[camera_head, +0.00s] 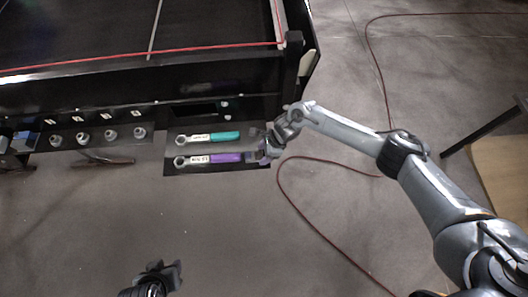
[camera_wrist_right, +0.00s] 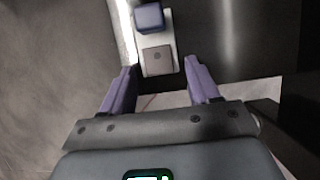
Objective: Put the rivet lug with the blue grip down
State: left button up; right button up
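Two ring-ended hand tools with white labels lie side by side on a dark mat (camera_head: 172,168). One has a teal grip (camera_head: 226,136); the nearer one has a violet-blue grip (camera_head: 227,158). No other blue-gripped tool is clear. My right gripper (camera_head: 257,156) is at the right end of the violet-blue grip. In the right wrist view, its two lavender fingers (camera_wrist_right: 161,76) are apart. Beyond them is a white strip with a grey square pad (camera_wrist_right: 157,59) and a blue block (camera_wrist_right: 149,18), which I cannot identify. My left gripper (camera_head: 166,274) is low in the head view, away from the tools.
A dark conveyor (camera_head: 110,28) with a red line along its edge stands behind the mat. A shelf left of the mat holds several grey round knobs (camera_head: 111,134) and a blue box (camera_head: 25,141). A red cable (camera_head: 326,237) runs over the floor. The floor in front is clear.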

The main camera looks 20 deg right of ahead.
jog(key=shift+o, duration=0.8)
